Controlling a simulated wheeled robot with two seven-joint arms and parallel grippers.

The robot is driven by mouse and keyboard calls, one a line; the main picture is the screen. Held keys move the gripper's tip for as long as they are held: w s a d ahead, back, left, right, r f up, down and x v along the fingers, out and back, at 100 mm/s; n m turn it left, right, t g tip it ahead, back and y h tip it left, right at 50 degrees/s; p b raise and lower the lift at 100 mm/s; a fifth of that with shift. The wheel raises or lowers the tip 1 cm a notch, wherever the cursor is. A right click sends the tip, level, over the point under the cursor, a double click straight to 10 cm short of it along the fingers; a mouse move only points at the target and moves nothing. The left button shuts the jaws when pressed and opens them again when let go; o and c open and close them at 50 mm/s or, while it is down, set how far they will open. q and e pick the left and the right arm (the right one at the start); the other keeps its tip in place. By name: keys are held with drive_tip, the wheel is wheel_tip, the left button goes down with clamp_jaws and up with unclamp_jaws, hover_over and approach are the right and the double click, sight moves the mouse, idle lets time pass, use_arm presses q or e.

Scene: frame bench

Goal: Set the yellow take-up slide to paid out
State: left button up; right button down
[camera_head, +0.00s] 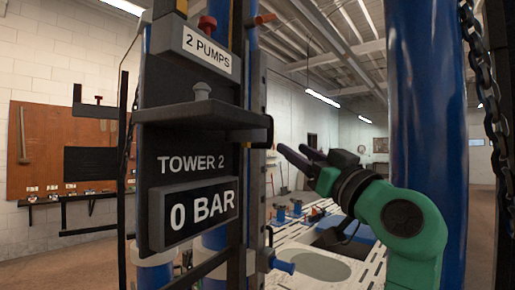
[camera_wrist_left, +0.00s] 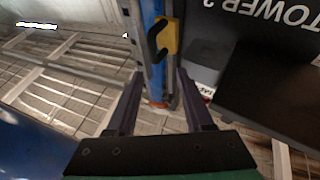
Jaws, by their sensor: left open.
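In the left wrist view, a yellow block (camera_wrist_left: 171,37) with a black hooked handle (camera_wrist_left: 156,41) sits on a narrow blue and grey upright rail. I take this block for the take-up slide; I cannot make out any position marks beside it. My left gripper (camera_wrist_left: 160,73) is open, its two dark fingers on either side of the rail in the picture, with the yellow block just past the fingertips. I see nothing held. In the head view my left gripper (camera_head: 296,153) points left toward the tower's right side, where I cannot make out the yellow block. My right gripper is not in view.
The black tower panel (camera_head: 180,140) reads "TOWER 2", with a "0 BAR" display (camera_head: 190,212), a "2 PUMPS" sign (camera_head: 208,47) and a jutting shelf (camera_head: 200,113). A thick blue column (camera_head: 425,100) and a hanging chain (camera_head: 485,90) stand at right. A bench lies behind.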

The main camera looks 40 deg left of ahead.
sight(273, 131)
use_arm(q)
drive_tip(key=p+x, duration=0.2)
drive_tip(key=x, duration=0.2)
drive_tip(key=p+x, duration=0.2)
drive_tip(key=x, duration=0.3)
drive_tip(key=w+p+x, duration=0.1)
drive_tip(key=p+x, duration=0.1)
drive_tip(key=x, duration=0.2)
drive_tip(key=shift+r+p, duration=0.35)
drive_tip(key=shift+p, duration=0.05)
drive_tip(key=shift+w+a, duration=0.15)
drive_tip(key=shift+w, duration=0.1)
drive_tip(key=shift+w+f, duration=0.1)
drive_tip(key=shift+w, duration=0.05)
clamp_jaws()
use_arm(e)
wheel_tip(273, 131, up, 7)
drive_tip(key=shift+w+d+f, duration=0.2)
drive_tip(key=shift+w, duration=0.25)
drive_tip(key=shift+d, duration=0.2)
